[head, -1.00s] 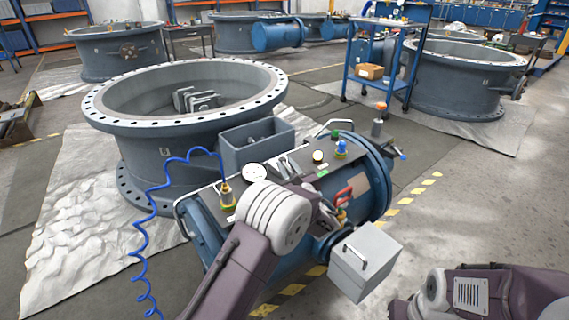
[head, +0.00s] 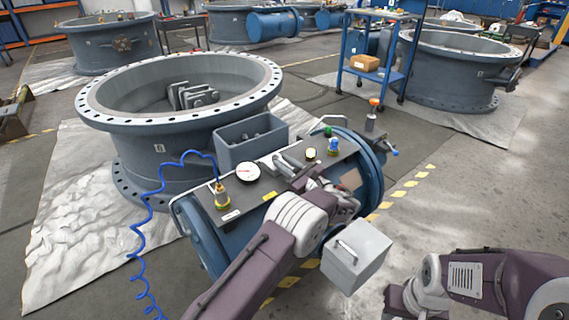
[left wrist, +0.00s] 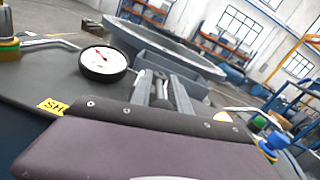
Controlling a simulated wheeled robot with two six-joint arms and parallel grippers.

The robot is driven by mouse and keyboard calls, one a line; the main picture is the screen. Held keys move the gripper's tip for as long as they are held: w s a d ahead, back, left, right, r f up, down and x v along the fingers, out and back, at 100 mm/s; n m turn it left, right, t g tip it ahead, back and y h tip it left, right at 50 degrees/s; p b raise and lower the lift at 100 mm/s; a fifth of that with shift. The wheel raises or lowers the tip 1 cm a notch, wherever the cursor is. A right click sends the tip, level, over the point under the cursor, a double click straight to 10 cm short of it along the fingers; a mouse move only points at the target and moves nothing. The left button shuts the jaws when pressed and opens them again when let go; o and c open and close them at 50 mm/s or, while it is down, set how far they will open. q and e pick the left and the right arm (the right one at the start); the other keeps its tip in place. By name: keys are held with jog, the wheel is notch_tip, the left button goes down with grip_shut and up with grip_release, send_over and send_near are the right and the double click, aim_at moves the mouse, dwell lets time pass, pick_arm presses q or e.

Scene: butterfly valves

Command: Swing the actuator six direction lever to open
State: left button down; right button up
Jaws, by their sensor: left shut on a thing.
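The blue actuator (head: 206,240) lies in front of me with a dark panel on top. My left gripper (head: 326,188) is low over the right part of this panel, shut on the direction lever. Its fingers and the lever are hidden behind my wrist. A yellow label starting "SH" (left wrist: 51,106) lies on the panel at the left in the left wrist view; it also shows in the head view (head: 269,196). My right gripper (head: 398,302) is low at the bottom right, away from the actuator; its jaws cannot be made out.
The panel carries a round gauge (head: 247,172), a yellow-based fitting (head: 221,197) with a blue coiled hose, grey bars (head: 289,163) and a blue knob (head: 334,146). A grey box (head: 355,257) juts out near my left arm. A large flanged valve ring (head: 150,132) stands behind.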

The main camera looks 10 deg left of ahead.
pick_arm(q)
jog(key=c, duration=1.5)
grip_release()
jog(key=p+v, duration=0.4)
jog(key=v, duration=0.5)
